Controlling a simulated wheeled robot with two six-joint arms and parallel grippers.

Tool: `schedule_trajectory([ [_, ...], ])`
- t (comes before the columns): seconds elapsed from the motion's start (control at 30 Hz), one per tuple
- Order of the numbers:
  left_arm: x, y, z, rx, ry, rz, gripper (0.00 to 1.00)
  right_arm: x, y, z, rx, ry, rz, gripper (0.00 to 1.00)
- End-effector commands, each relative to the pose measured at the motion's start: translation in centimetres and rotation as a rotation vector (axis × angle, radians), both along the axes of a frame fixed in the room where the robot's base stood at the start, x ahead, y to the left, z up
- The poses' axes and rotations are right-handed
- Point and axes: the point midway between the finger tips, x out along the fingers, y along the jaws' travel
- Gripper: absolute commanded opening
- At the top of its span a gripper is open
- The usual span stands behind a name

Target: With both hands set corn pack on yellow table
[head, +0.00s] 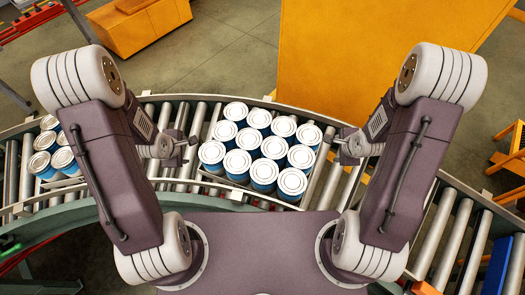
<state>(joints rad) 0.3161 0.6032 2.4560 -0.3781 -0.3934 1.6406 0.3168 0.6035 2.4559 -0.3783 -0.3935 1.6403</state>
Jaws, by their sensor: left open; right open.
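A pack of several white-topped cans with blue sides, which I take as the corn pack (262,148), sits on the roller curve between my two grippers. Its can labels cannot be read. My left gripper (190,146) is open just left of the pack. My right gripper (340,141) is open close to the pack's right side. I cannot tell whether either one touches it. The large yellow-orange surface, likely the yellow table (390,50), stands beyond the conveyor at the top right.
The roller conveyor (330,185) curves across in front of me with a rail along its far edge. Another pack of similar cans (48,150) is at the left, partly behind my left arm. A blue item (497,265) lies on the rollers at the lower right. Orange boxes (140,24) stand at the top left.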

Motion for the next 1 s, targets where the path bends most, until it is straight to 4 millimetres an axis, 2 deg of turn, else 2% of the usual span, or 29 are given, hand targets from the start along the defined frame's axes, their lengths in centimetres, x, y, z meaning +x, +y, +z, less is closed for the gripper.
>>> schedule_trajectory([
  [0.03, 0.3, -0.1, -1.1, 0.0, 0.006, -0.001, 0.55, 0.3, 0.1, -1.1, 0.0, 0.006, 0.001, 0.55],
  [0.4, 3.8, 0.0, -7.6, 0.0, 0.003, -0.003, 0.55, 3.8, 0.1, -7.6, 0.0, 0.002, 0.002, 0.55],
  [0.6, 5.2, 0.0, -10.5, 0.001, 0.001, -0.002, 0.55, 5.2, 0.1, -10.5, -0.001, 0.002, 0.003, 0.55],
  [0.8, 5.4, -1.3, -10.6, 0.001, 0.0, -0.003, 0.55, 5.4, 1.4, -10.6, -0.001, 0.0, 0.003, 0.55],
  [1.0, 5.4, -1.5, -10.6, 0.002, 0.0, -0.001, 0.55, 5.4, 1.6, -10.6, -0.001, 0.0, 0.002, 0.55],
])
